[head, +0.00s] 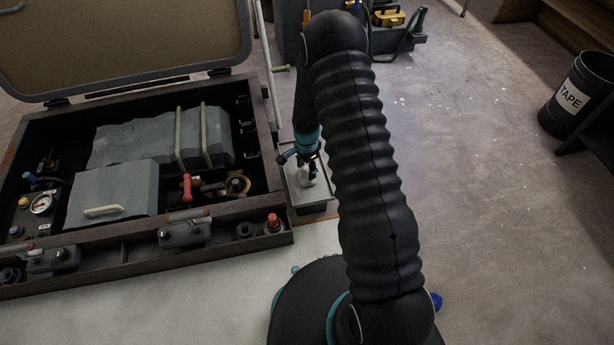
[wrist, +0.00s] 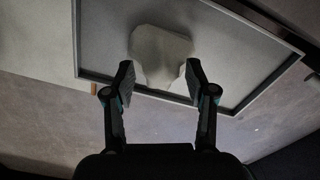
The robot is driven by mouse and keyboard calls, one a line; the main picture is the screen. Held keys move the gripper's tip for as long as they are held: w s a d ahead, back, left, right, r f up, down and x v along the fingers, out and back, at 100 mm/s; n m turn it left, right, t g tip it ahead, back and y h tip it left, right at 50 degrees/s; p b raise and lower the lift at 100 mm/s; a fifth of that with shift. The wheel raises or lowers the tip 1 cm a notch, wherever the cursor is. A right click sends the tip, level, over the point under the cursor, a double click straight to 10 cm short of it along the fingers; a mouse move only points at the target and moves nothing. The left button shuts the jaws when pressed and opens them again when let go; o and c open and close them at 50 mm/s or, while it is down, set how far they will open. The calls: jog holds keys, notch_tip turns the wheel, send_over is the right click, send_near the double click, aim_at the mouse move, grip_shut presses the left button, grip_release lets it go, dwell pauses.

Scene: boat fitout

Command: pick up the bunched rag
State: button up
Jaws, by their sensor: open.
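The bunched rag (wrist: 160,52) is a pale, off-white lump lying in a shallow grey tray with a raised dark rim (wrist: 150,94). In the head view the rag (head: 307,174) is small and partly hidden by my gripper (head: 303,164). In the wrist view my gripper (wrist: 158,85) is open, with its two fingers apart on either side of the rag's near end. Nothing is gripped. I cannot tell whether the fingers touch the rag or how high they are above the tray.
Left of the tray is an open case (head: 285,235) holding grey covered blocks, a gauge (head: 41,204) and a red-handled valve (head: 187,188). A black bin labelled TAPE (head: 574,97) stands at the far right. The floor (head: 480,200) between is clear.

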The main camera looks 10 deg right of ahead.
aim_at(307, 168)
jog(key=shift+f, duration=0.5)
grip_shut()
jog(key=shift+r, duration=0.1)
notch_tip(307, 168, up, 4)
jog(key=shift+r, duration=0.2)
jog(key=s+d+r+p, duration=0.1)
jog(key=s+d+r, duration=0.5)
jog(key=d, duration=0.4)
jog(key=shift+r, duration=0.2)
